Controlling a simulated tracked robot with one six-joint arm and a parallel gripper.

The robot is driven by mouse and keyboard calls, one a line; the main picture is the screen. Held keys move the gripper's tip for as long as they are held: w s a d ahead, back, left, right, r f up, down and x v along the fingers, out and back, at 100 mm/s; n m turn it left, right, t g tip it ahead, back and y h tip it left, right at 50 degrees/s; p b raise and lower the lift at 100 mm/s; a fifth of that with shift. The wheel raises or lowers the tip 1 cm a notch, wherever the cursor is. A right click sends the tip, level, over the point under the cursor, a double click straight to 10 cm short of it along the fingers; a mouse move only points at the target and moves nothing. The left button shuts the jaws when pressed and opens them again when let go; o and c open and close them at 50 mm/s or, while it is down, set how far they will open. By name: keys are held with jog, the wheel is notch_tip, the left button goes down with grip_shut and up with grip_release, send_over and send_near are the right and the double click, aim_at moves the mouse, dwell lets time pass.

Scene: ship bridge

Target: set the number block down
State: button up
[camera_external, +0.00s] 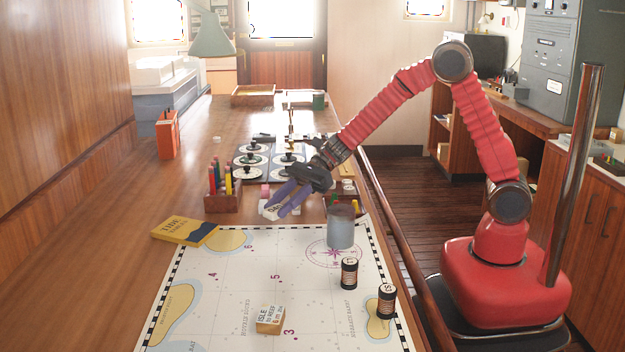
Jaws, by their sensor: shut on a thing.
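My gripper (283,204) has purple fingers and reaches down from the upper right over the far edge of the chart. It is shut on a small white block with dark marks, the number block (269,210), which is partly hidden by the fingers. I cannot tell whether the block touches the surface below. The white sea chart (225,290) lies flat on the table and bears purple numbers and a compass rose. A white and tan block (269,319) with lettering lies on the chart's near part.
A grey cylinder (340,227) and two dark labelled spools (349,273), (386,301) stand on the chart's right side. A yellow book (184,231) overlaps its left corner. A pencil holder (222,202) and a tray of round-based black pieces (270,160) lie beyond.

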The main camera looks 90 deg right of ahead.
aim_at(283, 225)
jog(key=shift+f, duration=1.85)
jog(key=shift+f, duration=0.1)
jog(key=o, duration=1)
jog(key=shift+f, duration=0.1)
jog(key=shift+a, duration=0.1)
jog(key=shift+s+d+r, duration=0.2)
jog(key=shift+d+r, duration=0.05)
jog(key=v, duration=1.1)
jog(key=shift+s+d, duration=0.2)
jog(key=shift+a+r, duration=0.1)
